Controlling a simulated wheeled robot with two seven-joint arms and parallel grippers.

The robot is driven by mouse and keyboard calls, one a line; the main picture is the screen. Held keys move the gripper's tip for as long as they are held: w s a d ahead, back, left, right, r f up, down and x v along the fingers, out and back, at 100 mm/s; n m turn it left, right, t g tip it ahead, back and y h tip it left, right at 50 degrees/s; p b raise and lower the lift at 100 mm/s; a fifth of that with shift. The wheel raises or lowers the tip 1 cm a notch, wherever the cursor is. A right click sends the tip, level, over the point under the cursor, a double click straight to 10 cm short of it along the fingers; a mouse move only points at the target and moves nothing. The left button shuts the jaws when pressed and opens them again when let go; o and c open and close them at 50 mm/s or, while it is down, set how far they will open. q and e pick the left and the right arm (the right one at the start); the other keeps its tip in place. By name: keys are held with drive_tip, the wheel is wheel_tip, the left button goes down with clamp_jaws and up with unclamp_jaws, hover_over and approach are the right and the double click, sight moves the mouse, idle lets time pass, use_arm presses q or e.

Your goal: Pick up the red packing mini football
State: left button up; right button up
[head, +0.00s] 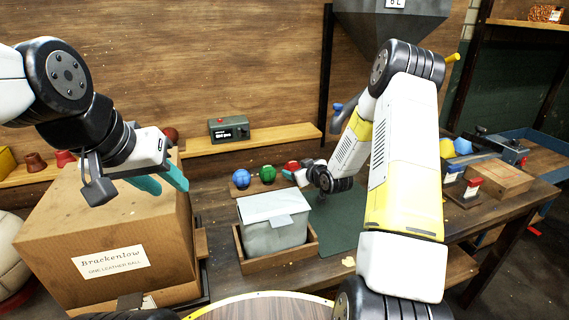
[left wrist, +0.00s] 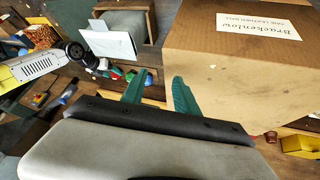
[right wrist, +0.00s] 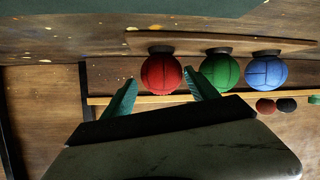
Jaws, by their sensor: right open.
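The red mini football (head: 291,166) is the rightmost of three small balls in a row, partly hidden by my right gripper. In the right wrist view the red ball (right wrist: 161,76) sits on a dark round holder on a wooden strip. My right gripper (head: 300,178) is open; its teal fingers (right wrist: 160,92) point at the red ball, one toward each side. I cannot tell whether they touch it. My left gripper (head: 164,182) is open and empty above the cardboard box (head: 60,220); its parted fingers show in the left wrist view (left wrist: 158,78).
The green ball (head: 267,174) and blue ball (head: 241,179) sit close left of the red one. A pale lidded container (head: 272,238) in a wooden tray (head: 283,262) stands in front. A dark green mat (head: 340,225) lies right. A counter device (head: 229,130) stands behind.

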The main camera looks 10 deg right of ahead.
sight(289, 167)
drive_tip(key=x, duration=0.5)
drive_tip(key=shift+w+a+f, duration=0.25)
drive_tip(key=c, duration=1.2)
